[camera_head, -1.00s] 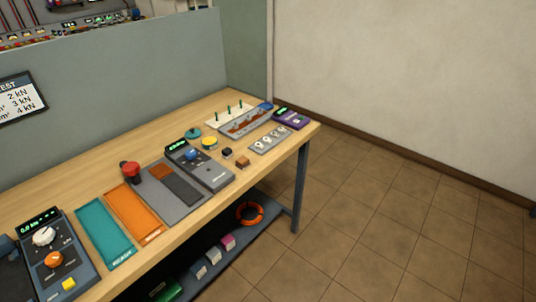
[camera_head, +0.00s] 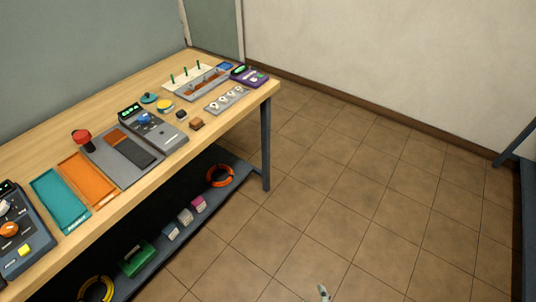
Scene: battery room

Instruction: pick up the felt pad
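I cannot say for certain which item is the felt pad. A small brown block (camera_head: 196,124) lies near the bench's front edge, with a small black block (camera_head: 181,114) just behind it. A flat dark pad (camera_head: 136,152) and a brown patch (camera_head: 116,137) lie on a grey plate further left. A small grey tip, perhaps of my gripper (camera_head: 323,292), shows at the bottom edge, over the floor and well away from the bench. Its fingers cannot be made out.
The wooden bench (camera_head: 100,90) also holds an orange tray (camera_head: 88,180), a teal tray (camera_head: 60,200), a red knob (camera_head: 82,141) and meters. Its lower shelf holds boxes and an orange ring (camera_head: 220,175). The tiled floor to the right is clear up to a dark frame (camera_head: 520,150).

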